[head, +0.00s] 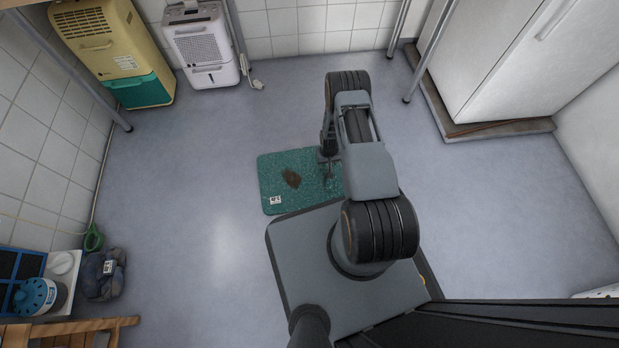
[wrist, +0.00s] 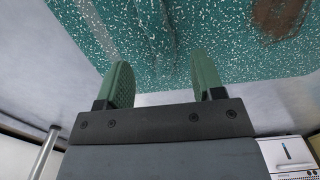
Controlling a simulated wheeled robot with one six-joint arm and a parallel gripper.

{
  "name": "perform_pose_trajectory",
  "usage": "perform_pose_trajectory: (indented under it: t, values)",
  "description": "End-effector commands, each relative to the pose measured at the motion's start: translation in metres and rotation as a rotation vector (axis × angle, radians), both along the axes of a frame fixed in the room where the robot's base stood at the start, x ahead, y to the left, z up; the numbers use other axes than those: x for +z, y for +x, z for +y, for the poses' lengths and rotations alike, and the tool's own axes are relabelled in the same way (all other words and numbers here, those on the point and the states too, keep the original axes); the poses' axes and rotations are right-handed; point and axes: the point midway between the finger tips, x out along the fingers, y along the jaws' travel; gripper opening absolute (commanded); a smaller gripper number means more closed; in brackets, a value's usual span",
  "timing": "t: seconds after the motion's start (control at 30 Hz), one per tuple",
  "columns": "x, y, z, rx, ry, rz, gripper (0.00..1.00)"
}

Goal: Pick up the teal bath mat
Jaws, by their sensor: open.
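The teal bath mat (head: 275,172) lies flat on the floor in the head view, just beyond and left of my base. It has white speckles, a brown stain and a small white label near its front left corner. My arm and base hide its right part. My gripper (head: 328,172) is over the mat's right part. In the wrist view the mat (wrist: 140,60) fills the top, and my gripper (wrist: 163,85) shows two green fingers spread apart with nothing between them. Whether the fingertips touch the mat I cannot tell.
A yellow and teal machine (head: 105,50) and a white dehumidifier (head: 202,45) stand at the back left. A white cabinet (head: 510,60) stands on a low plinth at the right. A dark folded bundle (head: 104,274) lies at the left. The floor around the mat is clear.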

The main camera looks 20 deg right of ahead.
Motion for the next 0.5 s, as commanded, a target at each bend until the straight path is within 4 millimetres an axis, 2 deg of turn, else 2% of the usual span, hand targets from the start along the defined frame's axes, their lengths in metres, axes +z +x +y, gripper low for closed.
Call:
perform_pose_trajectory:
  t: [0.03, 0.37, 0.5]
  values:
    - [-0.008, 0.0, 0.0, 0.0, 0.0, 0.0, 0.62]
    - [-0.022, 0.0, 0.0, 0.0, 0.0, 0.001, 0.62]
    - [-0.04, 0.0, -0.002, 0.0, 0.0, 0.0, 0.62]
